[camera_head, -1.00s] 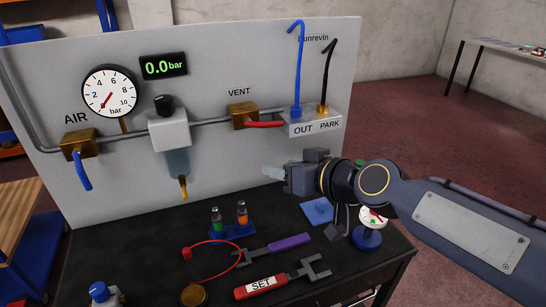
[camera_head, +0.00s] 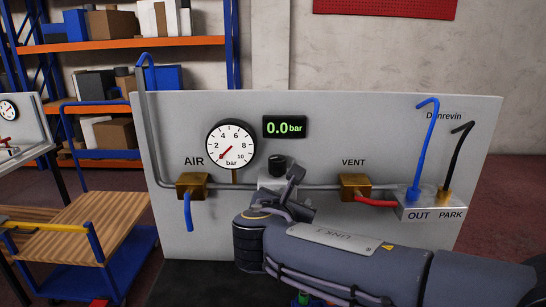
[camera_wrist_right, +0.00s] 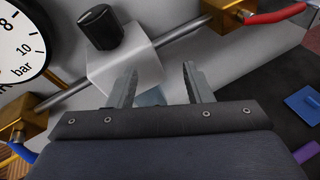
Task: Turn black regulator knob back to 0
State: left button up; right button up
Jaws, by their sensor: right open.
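The black regulator knob (camera_head: 277,161) sits on top of the white regulator block (camera_head: 266,183) on the grey panel. In the right wrist view the knob (camera_wrist_right: 101,27) stands on the block (camera_wrist_right: 125,70), up and left of the fingers. My right gripper (camera_wrist_right: 158,80) is open and empty, its two fingertips apart in front of the block's lower part, not around the knob. In the head view my right arm hides the block's lower part and most of the gripper. The round dial (camera_head: 231,145) points near 0 and the display (camera_head: 285,127) reads 0.0 bar. My left gripper is not in view.
On the panel, the AIR valve (camera_head: 192,186) with a blue lever is left of the block. The VENT valve (camera_head: 355,187) with a red lever and the OUT/PARK block (camera_head: 428,201) are to its right. A wooden cart (camera_head: 72,224) stands at left.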

aim_at(275, 162)
jog(key=a+r+n+t, duration=0.3)
jog(key=a+r, duration=0.2)
jog(key=x, duration=0.2)
jog(key=p+x, duration=0.1)
jog(key=x, duration=0.4)
jog(key=shift+w+r, duration=0.3)
jog(key=shift+w, duration=0.1)
jog(key=shift+c, duration=0.3)
